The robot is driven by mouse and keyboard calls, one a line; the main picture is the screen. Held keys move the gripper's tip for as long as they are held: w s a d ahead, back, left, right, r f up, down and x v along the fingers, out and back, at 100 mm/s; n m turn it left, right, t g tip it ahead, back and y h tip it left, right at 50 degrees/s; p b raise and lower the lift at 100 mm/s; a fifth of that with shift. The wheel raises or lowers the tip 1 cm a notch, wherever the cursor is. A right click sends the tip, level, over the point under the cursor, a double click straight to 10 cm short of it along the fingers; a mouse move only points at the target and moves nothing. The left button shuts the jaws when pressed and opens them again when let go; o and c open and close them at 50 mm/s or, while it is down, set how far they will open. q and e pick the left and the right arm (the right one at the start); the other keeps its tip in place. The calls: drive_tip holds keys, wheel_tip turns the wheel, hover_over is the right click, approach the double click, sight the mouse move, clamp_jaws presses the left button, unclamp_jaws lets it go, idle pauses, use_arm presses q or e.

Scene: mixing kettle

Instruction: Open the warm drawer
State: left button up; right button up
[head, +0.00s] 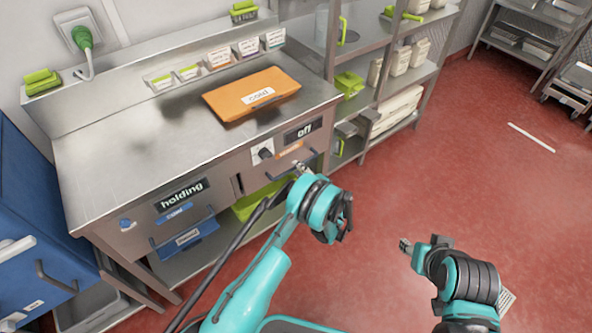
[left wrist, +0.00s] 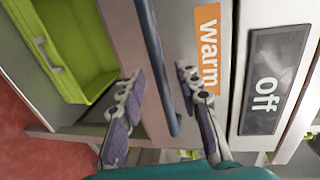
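The warm drawer (head: 290,149) is the right-hand drawer of the steel counter, with an orange label, and looks closed. In the left wrist view its orange "warm" label (left wrist: 207,48) is next to a dark bar handle (left wrist: 160,60). My left gripper (head: 301,167) is at the drawer front. In the left wrist view its two fingers (left wrist: 160,80) are apart, one on each side of the handle; whether they touch it cannot be told. My right gripper (head: 405,245) hangs over the red floor, away from the counter; its fingers are too small to judge.
An "off" display (head: 304,130) sits above the warm drawer. An orange board (head: 230,100) lies on the counter. A green bin (head: 250,205) is below. Shelving (head: 360,50) stands behind right; the red floor at right is mostly clear.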

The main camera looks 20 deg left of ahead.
use_arm(q)
drive_tip(key=shift+x, duration=1.1)
clamp_jaws()
drive_tip(key=shift+d, duration=0.1)
